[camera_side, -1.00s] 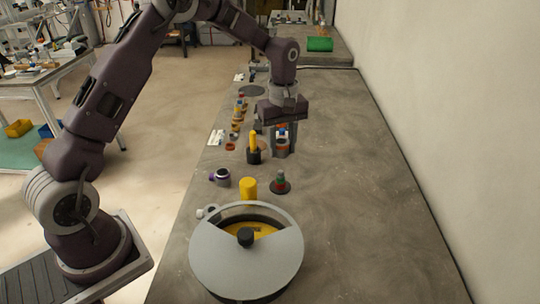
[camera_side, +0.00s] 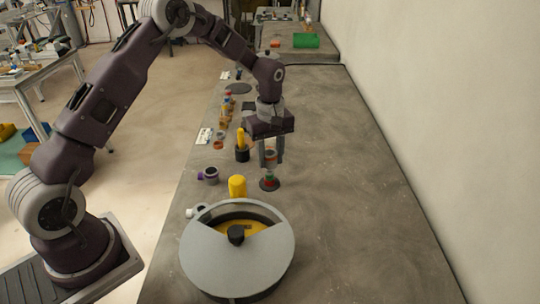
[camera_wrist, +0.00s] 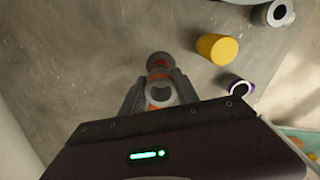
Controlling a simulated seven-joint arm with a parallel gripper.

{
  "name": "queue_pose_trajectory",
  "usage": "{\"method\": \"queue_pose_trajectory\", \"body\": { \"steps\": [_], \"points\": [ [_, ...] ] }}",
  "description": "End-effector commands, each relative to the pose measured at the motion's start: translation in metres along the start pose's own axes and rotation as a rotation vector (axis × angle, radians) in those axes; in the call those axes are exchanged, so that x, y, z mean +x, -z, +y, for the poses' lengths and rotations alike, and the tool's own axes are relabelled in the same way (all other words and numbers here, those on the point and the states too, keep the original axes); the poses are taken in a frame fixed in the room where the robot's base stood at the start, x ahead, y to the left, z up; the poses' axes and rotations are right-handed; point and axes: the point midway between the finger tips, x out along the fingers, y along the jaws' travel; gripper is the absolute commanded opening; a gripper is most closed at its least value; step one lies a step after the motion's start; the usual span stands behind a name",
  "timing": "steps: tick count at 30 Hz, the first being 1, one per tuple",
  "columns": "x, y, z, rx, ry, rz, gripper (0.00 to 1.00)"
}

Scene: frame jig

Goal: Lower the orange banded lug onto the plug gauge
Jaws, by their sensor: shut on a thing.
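The orange banded lug (camera_side: 270,157) is a grey ring-shaped part with an orange band, held between my fingers. My gripper (camera_side: 271,161) is shut on it and points down. The plug gauge (camera_side: 270,183) stands upright on the table right below, with a dark round base and red and green bands. The lug looks above the gauge; its lower bands still show under the fingers. In the wrist view the lug's open bore (camera_wrist: 160,93) faces me between the fingers, and the gauge (camera_wrist: 159,61) shows just beyond it. I cannot tell whether lug and gauge touch.
A yellow cylinder (camera_side: 237,186) stands left of the gauge, with a purple-banded grey ring (camera_side: 209,175) further left. A large grey round container (camera_side: 237,270) is in front. A black holder with a yellow peg (camera_side: 242,149) stands behind. The table's right side is clear.

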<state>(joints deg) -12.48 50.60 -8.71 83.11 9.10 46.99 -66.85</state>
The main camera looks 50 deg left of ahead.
Motion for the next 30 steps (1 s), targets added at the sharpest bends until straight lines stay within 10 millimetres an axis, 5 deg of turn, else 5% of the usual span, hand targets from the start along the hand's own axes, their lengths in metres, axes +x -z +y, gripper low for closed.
{"method": "queue_pose_trajectory", "body": {
  "steps": [30],
  "points": [
    [0.018,0.0,-0.001,-0.001,0.001,-0.001,0.0]
  ]
}}
